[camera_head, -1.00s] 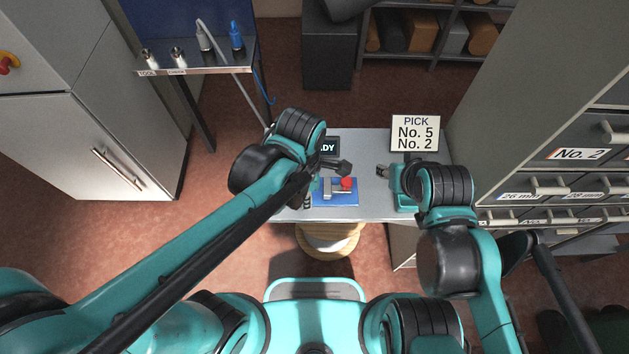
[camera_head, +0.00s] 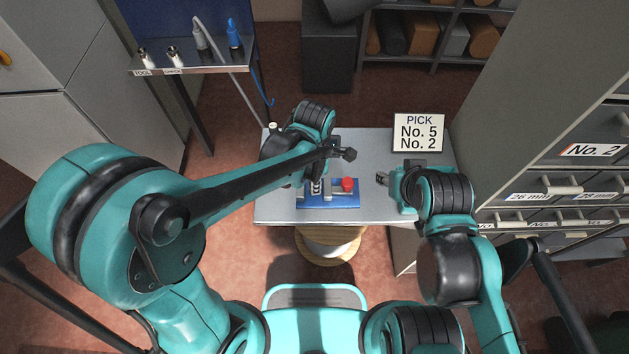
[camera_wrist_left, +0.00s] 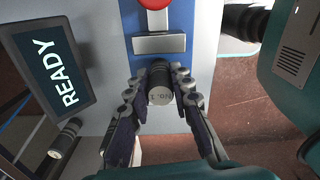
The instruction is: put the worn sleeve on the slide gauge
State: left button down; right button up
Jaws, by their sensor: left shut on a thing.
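The slide gauge (camera_head: 345,200) is a blue base with grey metal blocks and a red knob, on the grey table. In the left wrist view its grey block (camera_wrist_left: 159,43) lies just beyond my fingertips. My left gripper (camera_wrist_left: 160,80) is shut on a dark cylindrical sleeve (camera_wrist_left: 159,88) with a pale end face that seems marked "No. 1". The sleeve is over the gauge's left end, beside the block; I cannot tell whether it touches the base. In the head view my left arm partly covers this spot. My right gripper (camera_head: 382,178) hangs right of the gauge; its fingers are too small to judge.
A READY display (camera_wrist_left: 54,75) stands behind the gauge. Another dark cylinder (camera_wrist_left: 65,138) is near it. A PICK sign (camera_head: 419,132) lists No. 5 and No. 2. Labelled drawers (camera_head: 560,185) are at right; a small shelf (camera_head: 195,62) holds tools at back left.

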pick_arm(q)
jog(key=shift+f, duration=0.1)
jog(key=c, duration=1.3)
grip_release()
jog(key=shift+c, duration=0.2)
